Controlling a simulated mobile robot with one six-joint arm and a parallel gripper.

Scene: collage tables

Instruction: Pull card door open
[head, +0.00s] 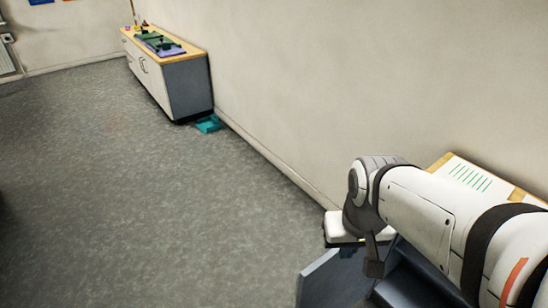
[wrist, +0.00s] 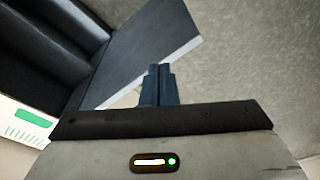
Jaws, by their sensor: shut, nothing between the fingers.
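The card door is a flat blue-grey panel (head: 333,282) with a pale edge. It stands swung out from the dark cabinet (head: 412,287) at the bottom right of the head view. In the wrist view the door (wrist: 140,45) slants across the top middle, and the cabinet's dark interior (wrist: 45,45) shows at the left. My gripper (head: 349,252) is above the door near the cabinet; my arm hides part of both. Its dark blue fingers (wrist: 156,70) are together and empty, overlapping the door's pale edge in the wrist view. I cannot tell whether they touch it.
A sheet with green lines (head: 468,178) lies on the cabinet's wooden top, beside the wall. A long low cabinet (head: 165,75) stands against the wall farther off, with a teal object (head: 208,124) on the floor at its end. The grey floor at the left is clear.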

